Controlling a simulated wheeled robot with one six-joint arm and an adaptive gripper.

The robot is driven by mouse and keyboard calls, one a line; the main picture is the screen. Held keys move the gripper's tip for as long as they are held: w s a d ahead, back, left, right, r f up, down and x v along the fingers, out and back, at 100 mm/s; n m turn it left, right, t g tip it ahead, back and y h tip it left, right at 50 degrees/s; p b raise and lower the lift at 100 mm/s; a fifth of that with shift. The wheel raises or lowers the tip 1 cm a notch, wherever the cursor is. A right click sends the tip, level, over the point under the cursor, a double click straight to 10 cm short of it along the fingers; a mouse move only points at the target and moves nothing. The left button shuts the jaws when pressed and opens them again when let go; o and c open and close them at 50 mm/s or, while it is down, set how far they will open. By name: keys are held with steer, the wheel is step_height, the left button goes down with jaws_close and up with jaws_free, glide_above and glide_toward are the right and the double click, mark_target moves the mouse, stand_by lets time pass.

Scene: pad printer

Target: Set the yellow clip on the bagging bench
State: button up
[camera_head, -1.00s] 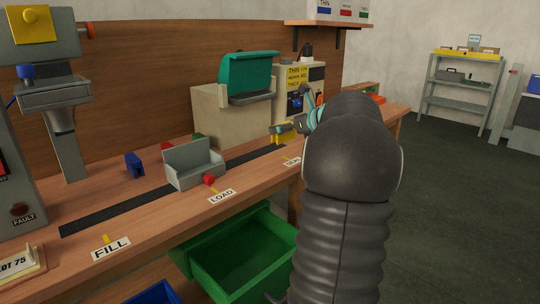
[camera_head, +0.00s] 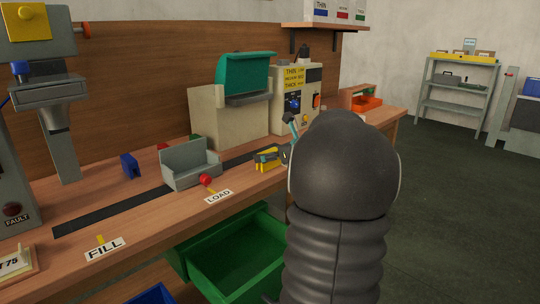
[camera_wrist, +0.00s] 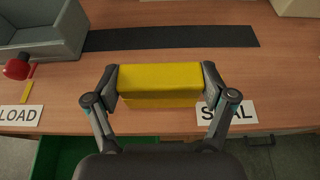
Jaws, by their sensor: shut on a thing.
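The yellow clip (camera_wrist: 160,80) is a yellow block between the two fingers of my gripper (camera_wrist: 160,84) in the wrist view. My gripper is shut on it, one finger at each end. In the head view the yellow clip (camera_head: 268,157) shows at the tip of my gripper (camera_head: 273,157), over the wooden bench (camera_head: 140,222), right of the grey fixture. I cannot tell whether it touches the surface. My arm hides part of the bench. No sign in view names the bagging bench.
The grey fixture (camera_head: 190,165) with a red knob (camera_head: 206,180) stands left of the clip. A dark strip (camera_wrist: 170,37) runs behind it. A green drawer (camera_head: 238,262) hangs open below. An orange tray (camera_head: 366,103) sits farther right.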

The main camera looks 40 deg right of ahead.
steer(key=shift+f, duration=0.2)
steer(key=o, duration=0.7)
steer(key=shift+s+r, duration=0.2)
steer(key=shift+r, duration=0.15)
steer(key=a+v, duration=0.1)
steer(key=v, duration=1)
steer(key=shift+s+d, duration=0.25)
steer(key=shift+d, duration=0.2)
